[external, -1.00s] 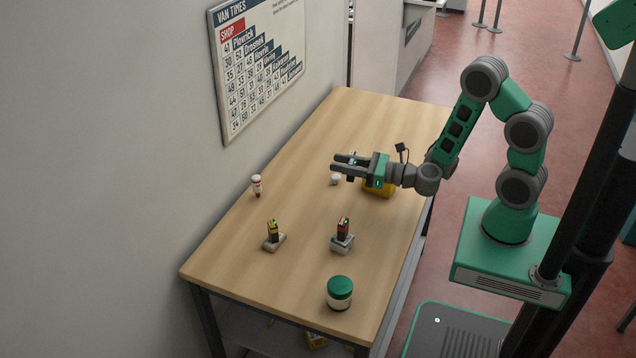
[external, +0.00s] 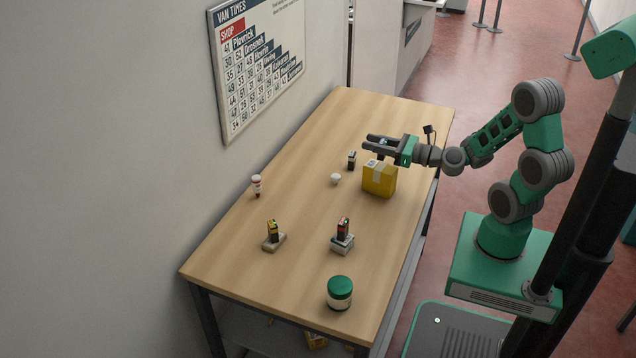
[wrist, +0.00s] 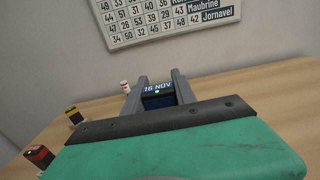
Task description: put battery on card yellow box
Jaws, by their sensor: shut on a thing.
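The yellow card box (external: 378,183) stands near the right edge of the table, with a pale strip across its top and side. My gripper (external: 380,140) is shut on a small dark block with a blue band and a green light, which I take to be the battery (wrist: 157,92). The band reads "16 NOV" in the wrist view. In the external view the block shows only as a small bluish patch between the fingers. My gripper is raised and appears above the box in the picture; the exact height is unclear. The box is not in the wrist view.
A small black item (external: 351,160) and a white cup-like item (external: 336,179) stand left of the box. Two docks (external: 343,243) (external: 274,243) hold red and yellow blocks. A green-lidded jar (external: 340,293) stands in front, a red-and-white bottle (external: 256,186) at left.

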